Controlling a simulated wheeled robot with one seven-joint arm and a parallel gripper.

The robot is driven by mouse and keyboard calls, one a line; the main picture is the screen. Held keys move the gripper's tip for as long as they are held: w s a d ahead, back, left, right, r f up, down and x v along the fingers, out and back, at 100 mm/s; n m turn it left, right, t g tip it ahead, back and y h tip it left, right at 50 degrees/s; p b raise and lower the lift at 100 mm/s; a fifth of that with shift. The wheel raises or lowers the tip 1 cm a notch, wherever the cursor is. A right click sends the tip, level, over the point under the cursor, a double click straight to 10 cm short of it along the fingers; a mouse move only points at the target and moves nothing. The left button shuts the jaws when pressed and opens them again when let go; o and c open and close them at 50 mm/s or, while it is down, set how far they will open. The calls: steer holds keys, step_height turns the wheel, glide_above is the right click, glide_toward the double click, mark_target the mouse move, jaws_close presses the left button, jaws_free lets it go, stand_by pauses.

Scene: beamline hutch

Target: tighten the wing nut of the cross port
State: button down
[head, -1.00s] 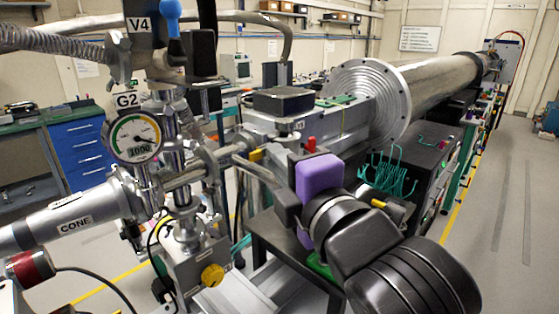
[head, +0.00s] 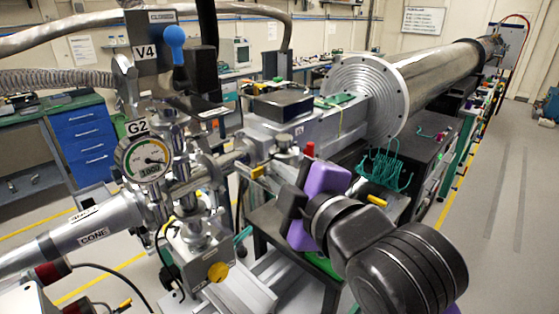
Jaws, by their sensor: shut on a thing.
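My gripper (head: 286,208) is seen from behind, right of the vacuum cross. Dark grey jaws stand in front of purple blocks. They are shut, and the small thing between them is hidden; its place fits the wing nut. The metal cross (head: 190,190) stands at left centre with clamped pipe joints. A horizontal pipe (head: 226,160) runs from it toward the steel box behind my gripper. The port's clamp and wing nut cannot be made out clearly.
A round gauge (head: 143,158) labelled G2 and a blue-handled valve (head: 174,36) labelled V4 sit by the cross. The right floor (head: 500,220) is clear.

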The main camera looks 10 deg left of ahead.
steer(key=shift+m+g+p, duration=0.3)
steer(key=shift+m+p, duration=0.4)
steer(key=shift+p, duration=0.05)
steer(key=c, duration=1.6)
jaws_free()
steer(key=shift+c, duration=0.2)
steer(key=shift+d, duration=0.1)
steer(key=b+v, duration=0.1)
steer(key=v, duration=0.6)
steer(key=shift+s+d+b, duration=0.2)
steer(key=shift+s+b, duration=0.1)
steer(key=shift+r, duration=0.1)
